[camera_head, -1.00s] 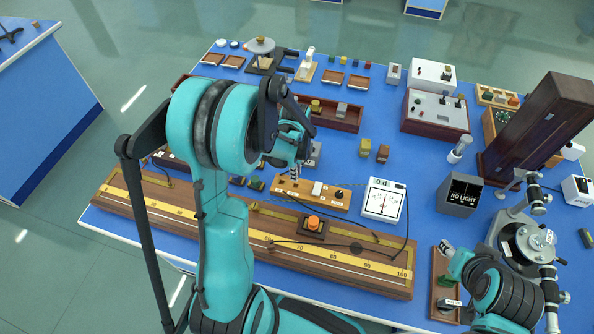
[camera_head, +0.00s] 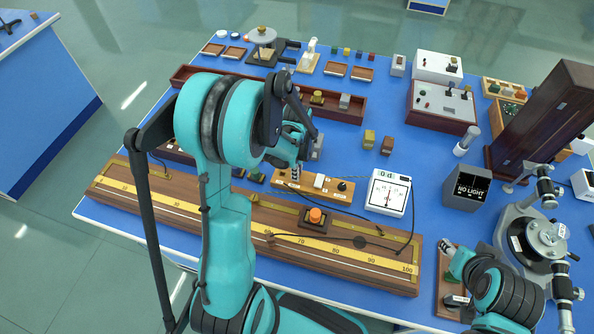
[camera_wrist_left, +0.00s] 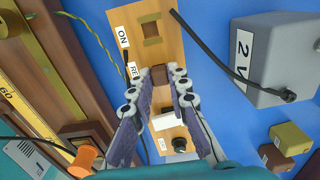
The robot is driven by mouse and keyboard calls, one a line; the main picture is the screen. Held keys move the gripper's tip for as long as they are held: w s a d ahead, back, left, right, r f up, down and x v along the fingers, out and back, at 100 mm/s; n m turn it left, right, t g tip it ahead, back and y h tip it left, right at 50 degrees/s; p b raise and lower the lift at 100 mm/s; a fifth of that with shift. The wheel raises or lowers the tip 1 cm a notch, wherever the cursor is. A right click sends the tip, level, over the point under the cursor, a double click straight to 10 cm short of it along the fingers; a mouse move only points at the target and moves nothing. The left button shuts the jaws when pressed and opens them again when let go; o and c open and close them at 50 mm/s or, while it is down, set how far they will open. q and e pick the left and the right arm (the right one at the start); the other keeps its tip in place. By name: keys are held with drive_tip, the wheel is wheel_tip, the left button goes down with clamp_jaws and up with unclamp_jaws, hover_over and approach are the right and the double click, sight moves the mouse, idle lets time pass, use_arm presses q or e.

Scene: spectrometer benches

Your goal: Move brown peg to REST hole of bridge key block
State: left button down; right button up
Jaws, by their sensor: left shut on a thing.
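The bridge key block (camera_head: 320,190) is a long light-wood block on the blue bench; in the left wrist view its bare wood (camera_wrist_left: 176,42) fills the upper middle. A square hole (camera_wrist_left: 151,30) lies beside the "ON" label. The brown peg (camera_wrist_left: 158,75) is between my left gripper's fingertips, beside a partly hidden label reading "RE". My left gripper (camera_wrist_left: 160,82) is shut on this peg, over the block. I cannot tell whether the peg is in a hole or just above it. In the head view my left gripper (camera_head: 296,170) is over the block's left part. My right gripper (camera_head: 447,250) shows small at lower right.
A long slide-wire board (camera_head: 345,265) with an orange knob (camera_head: 316,215) lies in front of the block. A white meter (camera_head: 388,193) stands right of it. A grey "2 V" box (camera_wrist_left: 270,60) and brass and brown cubes (camera_head: 387,145) are close by.

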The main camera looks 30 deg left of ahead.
use_arm(q)
drive_tip(key=c, duration=1.4)
unclamp_jaws()
drive_tip(key=shift+o, duration=0.2)
drive_tip(key=shift+r, duration=0.15)
wheel_tip(320, 180, up, 12)
drive_tip(key=shift+s+d, duration=0.1)
drive_tip(key=s+d+r+n+t, duration=0.2)
drive_tip(key=s+d+n+t, duration=0.1)
drive_tip(key=s+d+n, duration=0.2)
drive_tip(key=s+d+r+n+t, duration=0.3)
drive_tip(key=s+d+n+t, duration=0.1)
drive_tip(key=n, duration=0.6)
drive_tip(key=shift+s+d+r, duration=0.15)
drive_tip(key=shift+s+d, duration=0.55)
drive_tip(key=shift+s, duration=0.25)
